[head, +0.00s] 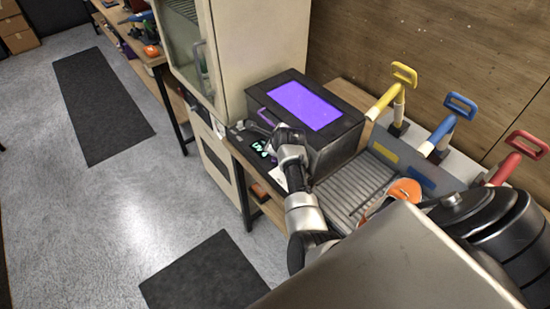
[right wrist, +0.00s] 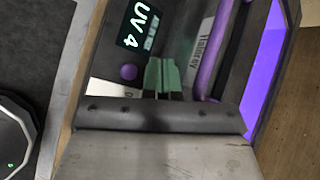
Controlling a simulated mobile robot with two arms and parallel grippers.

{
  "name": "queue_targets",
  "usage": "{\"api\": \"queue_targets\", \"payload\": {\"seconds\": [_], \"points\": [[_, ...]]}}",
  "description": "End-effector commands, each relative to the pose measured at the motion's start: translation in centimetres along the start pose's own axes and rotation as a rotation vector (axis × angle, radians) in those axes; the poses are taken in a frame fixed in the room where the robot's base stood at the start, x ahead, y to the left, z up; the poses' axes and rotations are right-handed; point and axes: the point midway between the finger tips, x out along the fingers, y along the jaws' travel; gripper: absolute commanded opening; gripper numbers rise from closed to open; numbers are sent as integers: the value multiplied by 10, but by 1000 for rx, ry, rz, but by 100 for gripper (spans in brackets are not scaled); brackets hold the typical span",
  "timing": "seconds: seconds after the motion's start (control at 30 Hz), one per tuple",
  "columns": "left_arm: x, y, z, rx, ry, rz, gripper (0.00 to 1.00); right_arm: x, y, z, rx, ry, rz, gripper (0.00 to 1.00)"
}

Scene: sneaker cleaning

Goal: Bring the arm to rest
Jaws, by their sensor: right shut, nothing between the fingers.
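My right arm (head: 304,215) reaches from the lower right to the front of a dark box with a glowing purple window (head: 305,105). My right gripper (right wrist: 162,75) is shut and empty, its green-padded fingertips together. In the right wrist view it is over the box's front panel, beside a round purple button (right wrist: 128,72), a lit display reading "UV 4" (right wrist: 138,25) and a purple handle (right wrist: 208,65). I cannot tell whether the fingertips touch the panel. My left gripper is not in view.
A cream cabinet (head: 262,45) stands left of the box. A ribbed grey tray (head: 350,190) lies to its right, near yellow (head: 404,73), blue (head: 461,105) and red (head: 527,143) handles. An orange round thing (head: 405,190) is beside the tray. The grey floor at left is open, with dark mats (head: 100,100).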

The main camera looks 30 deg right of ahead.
Motion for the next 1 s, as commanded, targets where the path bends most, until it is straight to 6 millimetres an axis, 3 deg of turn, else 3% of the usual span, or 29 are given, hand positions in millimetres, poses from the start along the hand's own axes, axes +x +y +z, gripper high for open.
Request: {"api": "queue_targets", "payload": {"seconds": [0.33,0.47,0.67,0.9,1.0], "points": [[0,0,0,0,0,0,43,-2,1,-3,-23,5,1,0],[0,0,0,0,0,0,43,-14,8,-19,-197,33,11,0],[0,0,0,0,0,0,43,-68,45,-56,-831,86,96,0],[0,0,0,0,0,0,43,-156,119,-82,-1659,4,287,0],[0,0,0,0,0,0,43,-190,145,-88,-1914,-69,353,0]]}}
